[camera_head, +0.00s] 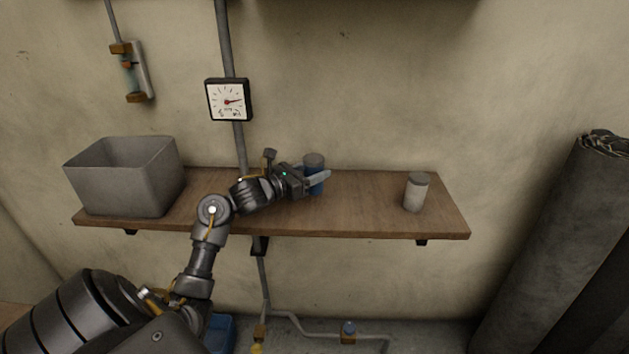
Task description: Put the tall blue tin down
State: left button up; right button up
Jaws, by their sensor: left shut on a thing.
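The tall blue tin (314,162) is at the middle of the wooden wall shelf (370,205), upright, with a grey lid. My left gripper (318,177) reaches it from the left and is shut on it, with a finger across its front. The tin's lower end appears at or just above the shelf top; I cannot tell whether it touches. The finger and gripper body hide part of the tin. My right gripper is not in view.
A grey open bin (125,180) stands at the shelf's left end. A white tin (416,193) with a grey lid stands at the right. The shelf between the two tins is clear. A gauge (229,100) and pipe are on the wall behind. Dark rolls (560,250) stand at right.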

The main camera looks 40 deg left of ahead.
pick_arm(q)
jog(key=f, duration=0.1)
jog(key=f+p, duration=0.1)
jog(key=shift+w+a+f+p, duration=0.1)
jog(key=shift+w+f+p, duration=0.2)
jog(key=shift+f, duration=0.4)
jog(key=shift+s, duration=0.1)
jog(key=shift+f, duration=0.2)
jog(key=o, duration=1.2)
jog(key=shift+r, duration=0.15)
